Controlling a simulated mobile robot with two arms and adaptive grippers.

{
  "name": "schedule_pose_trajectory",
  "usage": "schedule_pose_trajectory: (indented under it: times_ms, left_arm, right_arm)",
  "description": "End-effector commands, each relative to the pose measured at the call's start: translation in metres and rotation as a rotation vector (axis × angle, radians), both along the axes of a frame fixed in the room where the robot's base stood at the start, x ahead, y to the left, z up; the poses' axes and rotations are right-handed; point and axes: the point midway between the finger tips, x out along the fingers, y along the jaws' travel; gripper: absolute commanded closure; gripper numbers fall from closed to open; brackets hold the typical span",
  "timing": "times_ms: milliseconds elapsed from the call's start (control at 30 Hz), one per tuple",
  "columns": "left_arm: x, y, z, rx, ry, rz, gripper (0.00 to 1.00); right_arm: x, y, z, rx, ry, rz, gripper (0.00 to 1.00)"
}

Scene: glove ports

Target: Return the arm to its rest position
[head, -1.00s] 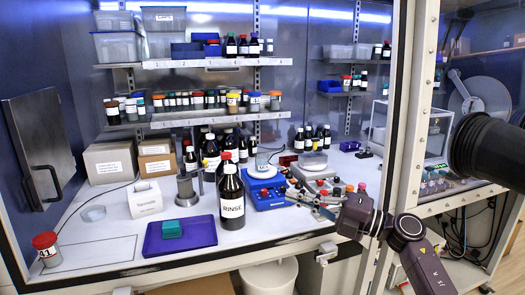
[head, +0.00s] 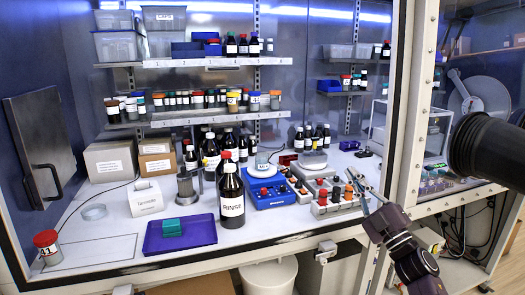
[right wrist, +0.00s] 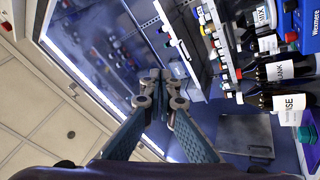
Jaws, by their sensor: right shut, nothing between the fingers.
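My right gripper (head: 359,184) shows at the right of the head view, its arm coming in from the lower right through the front opening. It is shut and empty, near the right end of a row of small capped vials in a grey rack (head: 333,206). I cannot tell whether it touches them. In the right wrist view the fingers (right wrist: 160,88) meet at their tips with nothing between them. My left gripper is not in view.
The RINSE bottle (head: 232,198), a purple tray (head: 180,236) with a green block and a blue device (head: 268,191) stand on the white worktop. The frame post (head: 411,120) and front sill (head: 215,262) edge the opening. A black glove port (head: 485,150) sticks out at right.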

Motion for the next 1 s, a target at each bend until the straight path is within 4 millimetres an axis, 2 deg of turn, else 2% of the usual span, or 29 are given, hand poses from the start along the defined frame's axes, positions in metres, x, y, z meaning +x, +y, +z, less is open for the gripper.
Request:
schedule_pose_trajectory:
  times_ms: [33,100,200,300,367,400,467,633,767,800,867,1000]
  left_arm:
    - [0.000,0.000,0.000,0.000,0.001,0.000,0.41]
    - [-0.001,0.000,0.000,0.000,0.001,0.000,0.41]
    - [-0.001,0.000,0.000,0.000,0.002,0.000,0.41]
    - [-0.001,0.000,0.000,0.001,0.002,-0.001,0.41]
    - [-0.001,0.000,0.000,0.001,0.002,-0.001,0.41]
    - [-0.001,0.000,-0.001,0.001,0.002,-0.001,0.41]
    - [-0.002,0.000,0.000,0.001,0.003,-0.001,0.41]
    - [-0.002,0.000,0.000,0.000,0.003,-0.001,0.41]
    - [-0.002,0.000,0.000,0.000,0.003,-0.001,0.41]
    - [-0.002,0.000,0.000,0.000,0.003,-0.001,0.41]
    - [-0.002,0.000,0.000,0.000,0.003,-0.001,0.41]
    - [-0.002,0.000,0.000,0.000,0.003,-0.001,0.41]
  right_arm:
    - [0.011,-0.023,-0.003,0.094,0.049,-0.054,1.00]
    - [0.025,-0.054,-0.014,0.224,0.134,-0.125,1.00]
    - [0.040,-0.087,-0.043,0.387,0.276,-0.202,1.00]
    - [0.050,-0.106,-0.080,0.524,0.431,-0.250,1.00]
    - [0.053,-0.112,-0.105,0.597,0.533,-0.268,1.00]
    - [0.050,-0.109,-0.139,0.588,0.573,-0.281,1.00]
    - [0.045,-0.107,-0.177,0.588,0.626,-0.298,1.00]
    - [0.019,-0.100,-0.290,0.590,0.791,-0.346,1.00]
    - [-0.018,-0.092,-0.383,0.590,0.932,-0.388,1.00]
    - [-0.031,-0.089,-0.410,0.589,0.974,-0.401,1.00]
    - [-0.054,-0.085,-0.450,0.587,1.039,-0.421,1.00]
    - [-0.116,-0.074,-0.538,0.578,1.190,-0.465,1.00]
